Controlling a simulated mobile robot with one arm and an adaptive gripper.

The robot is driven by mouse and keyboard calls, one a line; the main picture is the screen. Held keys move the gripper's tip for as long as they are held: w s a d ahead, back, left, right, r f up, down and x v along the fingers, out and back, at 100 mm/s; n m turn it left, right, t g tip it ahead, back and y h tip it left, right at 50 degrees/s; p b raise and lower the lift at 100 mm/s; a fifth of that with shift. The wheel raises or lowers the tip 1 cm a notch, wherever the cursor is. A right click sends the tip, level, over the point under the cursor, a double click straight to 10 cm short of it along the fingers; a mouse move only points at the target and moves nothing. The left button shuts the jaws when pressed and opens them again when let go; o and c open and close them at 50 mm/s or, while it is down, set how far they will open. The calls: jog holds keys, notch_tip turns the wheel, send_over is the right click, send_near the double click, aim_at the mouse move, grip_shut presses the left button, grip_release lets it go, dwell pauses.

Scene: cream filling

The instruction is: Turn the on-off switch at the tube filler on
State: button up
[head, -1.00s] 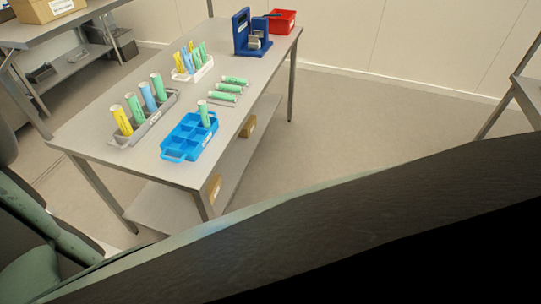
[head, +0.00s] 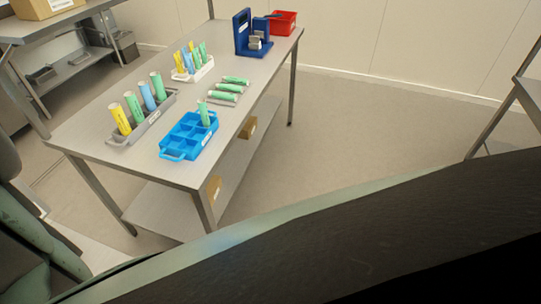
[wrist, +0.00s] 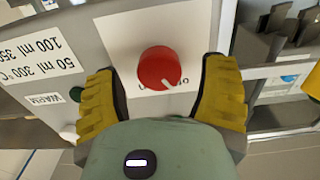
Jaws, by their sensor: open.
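A round red knob (wrist: 159,68) sits on a white label plate (wrist: 135,30) on a pale machine panel in the wrist view. A white pointer mark on the knob points to the lower right. The lettering under the knob is partly covered, so I cannot read the setting. My gripper (wrist: 160,78) is open, with one yellow-padded finger on each side of the knob. A gap shows between each finger and the knob, and I cannot tell the depth. The knob and my gripper do not show in the head view.
Printed labels (wrist: 42,50) and a small white button (wrist: 69,133) are left of my gripper. Grey metal parts (wrist: 275,40) are at the right. In the head view, a steel table (head: 95,140) holds tube racks, a blue tray (head: 180,153), a blue device (head: 242,35) and a red bin (head: 283,22).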

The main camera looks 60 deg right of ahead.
jog(key=shift+w, duration=0.15)
jog(key=shift+c, duration=0.3)
jog(key=shift+f, duration=0.1)
jog(key=c, duration=1.1)
jog(key=shift+c, duration=0.2)
jog(key=m+b, duration=0.4)
jog(key=b, duration=0.1)
jog(key=m+b, duration=0.2)
jog(key=b, duration=0.1)
jog(key=shift+d+f, duration=0.1)
jog(key=shift+f, duration=0.3)
jog(key=m+b, duration=0.3)
jog(key=b, duration=0.1)
jog(key=shift+m, duration=0.3)
jog(key=shift+d+r+m+b, duration=0.1)
jog(key=shift+r+m+b, duration=0.15)
jog(key=shift+m+b, duration=0.9)
